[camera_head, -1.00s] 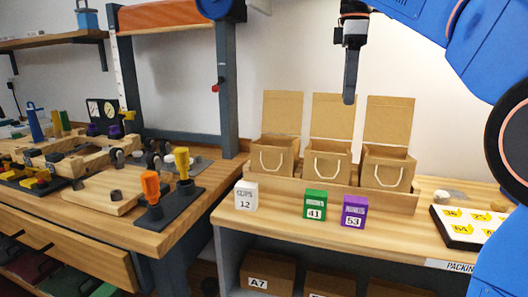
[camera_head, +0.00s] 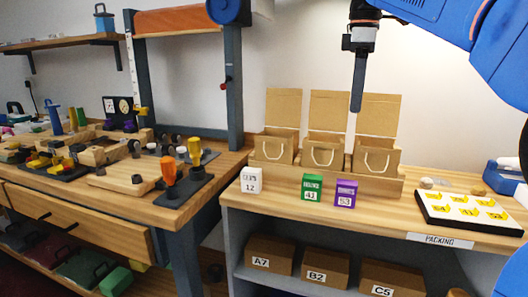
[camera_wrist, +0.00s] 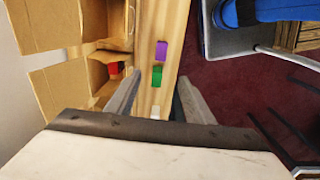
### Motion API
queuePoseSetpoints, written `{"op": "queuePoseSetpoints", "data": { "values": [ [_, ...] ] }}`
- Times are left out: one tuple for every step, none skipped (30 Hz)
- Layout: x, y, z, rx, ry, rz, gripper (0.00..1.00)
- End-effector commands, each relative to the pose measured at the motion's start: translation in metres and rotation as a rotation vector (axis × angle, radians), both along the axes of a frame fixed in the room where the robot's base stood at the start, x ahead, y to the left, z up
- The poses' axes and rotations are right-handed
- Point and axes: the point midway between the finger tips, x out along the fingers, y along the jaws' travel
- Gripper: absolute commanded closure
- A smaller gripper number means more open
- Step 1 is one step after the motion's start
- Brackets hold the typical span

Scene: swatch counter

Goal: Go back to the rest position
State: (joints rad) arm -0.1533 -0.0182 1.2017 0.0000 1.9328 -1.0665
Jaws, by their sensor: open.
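In front stand a white box marked 12 (camera_head: 251,181), a green box marked 41 (camera_head: 312,187) and a purple box marked 53 (camera_head: 346,194).
A tray of yellow numbered pieces (camera_head: 470,212) lies at the counter's right. A workbench (camera_head: 160,208) with tools and an upright frame stands at left. Boxes A7, B2 and C5 sit on the lower shelf.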

Motion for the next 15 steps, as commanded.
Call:
{"op": "queuePoseSetpoints", "data": {
  "values": [
    [-0.004, -0.002, -0.003, 0.000, -0.003, -0.015, 0.52],
    [-0.005, -0.003, -0.005, 0.001, -0.007, -0.025, 0.52],
    [-0.008, -0.004, -0.008, 0.003, -0.011, -0.041, 0.52],
    [-0.010, -0.005, -0.010, 0.004, -0.016, -0.053, 0.52],
    [-0.012, -0.006, -0.013, 0.005, -0.020, -0.065, 0.52],
    [-0.015, -0.007, -0.017, 0.007, -0.025, -0.084, 0.52],
    [-0.018, -0.009, -0.020, 0.008, -0.029, -0.098, 0.52],
    [-0.021, -0.010, -0.023, 0.009, -0.035, -0.114, 0.52],
    [-0.025, -0.012, -0.028, 0.011, -0.040, -0.135, 0.52],
    [-0.028, -0.013, -0.031, 0.013, -0.047, -0.153, 0.52],
    [-0.032, -0.015, -0.036, 0.015, -0.052, -0.172, 0.52],
    [-0.037, -0.017, -0.043, 0.018, -0.062, -0.202, 0.52],
    [-0.042, -0.019, -0.049, 0.021, -0.068, -0.227, 0.52],
    [-0.047, -0.021, -0.055, 0.025, -0.076, -0.253, 0.52],
    [-0.055, -0.024, -0.065, 0.030, -0.088, -0.291, 0.52]
  ]
}}
